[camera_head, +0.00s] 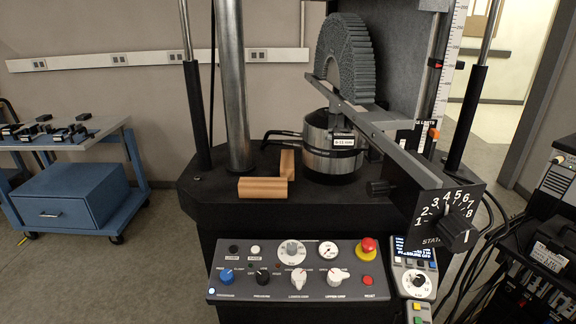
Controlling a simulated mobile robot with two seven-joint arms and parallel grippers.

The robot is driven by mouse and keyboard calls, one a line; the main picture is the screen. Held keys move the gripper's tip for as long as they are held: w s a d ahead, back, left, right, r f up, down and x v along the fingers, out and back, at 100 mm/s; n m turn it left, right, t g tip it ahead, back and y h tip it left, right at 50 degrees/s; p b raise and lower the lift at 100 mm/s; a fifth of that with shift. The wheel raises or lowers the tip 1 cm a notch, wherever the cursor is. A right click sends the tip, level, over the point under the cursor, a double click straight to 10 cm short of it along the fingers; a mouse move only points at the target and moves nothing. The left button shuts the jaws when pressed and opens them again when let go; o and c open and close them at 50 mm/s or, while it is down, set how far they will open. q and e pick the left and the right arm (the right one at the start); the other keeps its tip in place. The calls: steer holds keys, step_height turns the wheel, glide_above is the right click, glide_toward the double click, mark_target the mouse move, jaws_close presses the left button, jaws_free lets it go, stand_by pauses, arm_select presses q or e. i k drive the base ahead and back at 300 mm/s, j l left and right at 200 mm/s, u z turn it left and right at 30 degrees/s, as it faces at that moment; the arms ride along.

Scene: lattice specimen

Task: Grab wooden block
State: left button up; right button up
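A light-brown wooden block (262,188) lies flat on the black machine deck (215,203), near its front edge and left of centre. A second wooden piece (287,163) sits at its right end, a little farther back. Together they form an L shape, and I cannot tell whether they are separate blocks. Neither of my grippers shows in the head view, and nothing is holding the wood.
A metal cylinder (332,150) stands right of the wood and a thick steel column (233,90) stands behind it. A grey beam (390,140) crosses to a dial box at right. A control panel (300,270) juts out below. A blue cart (75,190) stands left.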

mark_target(287, 156)
steer(key=u, duration=2.05)
steer(key=i+j, duration=0.1)
steer(key=i, duration=0.4)
steer(key=i+j, duration=0.1)
steer(key=i, duration=0.4)
steer(key=i+l+z, duration=0.1)
steer(key=i+z, duration=0.25)
steer(key=i, duration=0.25)
steer(key=i+j+z, duration=0.1)
steer(key=i+z, duration=0.2)
steer(key=i, duration=0.3)
steer(key=i+z, duration=0.35)
steer(key=i, duration=0.25)
steer(key=i+j+z, duration=0.1)
steer(key=i+z, duration=0.3)
steer(key=i, duration=0.2)
steer(key=i+z, duration=0.3)
steer(key=i, duration=0.3)
steer(key=i+z, duration=0.35)
steer(key=i, duration=0.25)
steer(key=i+z, duration=0.3)
steer(key=i, duration=0.3)
steer(key=i+j+z, duration=0.15)
steer(key=i+z, duration=0.2)
steer(key=i, duration=0.25)
steer(key=i+l+z, duration=0.1)
steer(key=i+z, duration=0.8)
steer(key=z, duration=0.15)
